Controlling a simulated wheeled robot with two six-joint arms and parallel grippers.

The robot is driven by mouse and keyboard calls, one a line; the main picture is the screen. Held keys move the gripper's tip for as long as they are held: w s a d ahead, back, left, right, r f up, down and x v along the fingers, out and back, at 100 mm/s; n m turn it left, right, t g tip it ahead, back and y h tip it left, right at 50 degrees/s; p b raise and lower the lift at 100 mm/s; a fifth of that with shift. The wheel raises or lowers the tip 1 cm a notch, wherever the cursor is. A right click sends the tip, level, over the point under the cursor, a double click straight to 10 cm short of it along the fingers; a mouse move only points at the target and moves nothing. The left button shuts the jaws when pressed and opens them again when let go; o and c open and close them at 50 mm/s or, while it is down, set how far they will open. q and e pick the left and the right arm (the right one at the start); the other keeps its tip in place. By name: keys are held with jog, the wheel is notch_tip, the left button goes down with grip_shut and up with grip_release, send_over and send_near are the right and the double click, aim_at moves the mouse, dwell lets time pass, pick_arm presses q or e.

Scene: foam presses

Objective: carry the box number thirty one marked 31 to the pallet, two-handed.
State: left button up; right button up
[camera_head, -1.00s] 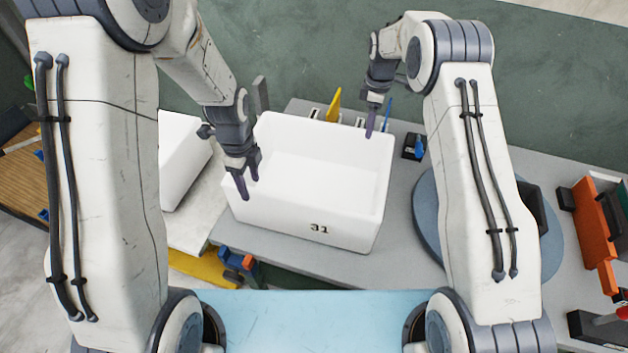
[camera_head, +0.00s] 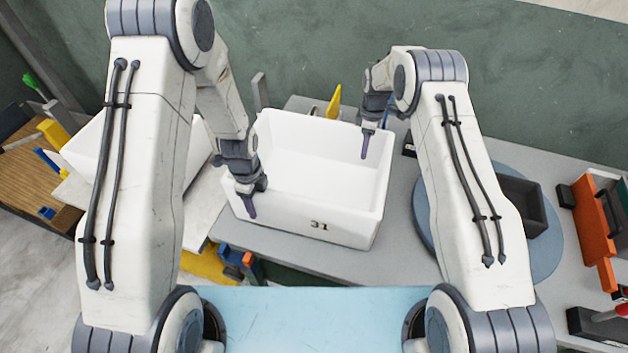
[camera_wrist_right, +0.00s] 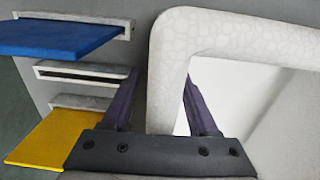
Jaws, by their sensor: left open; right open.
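The white open-topped box marked 31 (camera_head: 345,228) sits upright on the grey table, its number on the near wall. It looks empty. My left gripper (camera_head: 254,200) is open at the box's left end by the near left corner; whether its fingers straddle the wall is unclear. My right gripper (camera_head: 366,143) is open at the far right part of the box. In the right wrist view, my right gripper's fingers (camera_wrist_right: 158,100) stand either side of the box's rim (camera_wrist_right: 168,60), one outside and one inside, apart from it. The pallet cannot be made out.
Another white box (camera_head: 88,150) stands to the left, partly behind my left arm. A yellow panel (camera_head: 334,103) stands in slots behind the box. A round blue-grey disc (camera_head: 425,215) with a dark bin (camera_head: 522,205) and an orange thing (camera_head: 592,230) are to the right.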

pick_arm(q)
jog(key=shift+f, duration=0.25)
pick_arm(e)
jog(key=shift+f, duration=0.25)
pick_arm(q)
grip_shut()
pick_arm(e)
grip_shut()
pick_arm(q)
jog(key=shift+r, duration=0.1)
pick_arm(e)
jog(key=shift+r, duration=0.1)
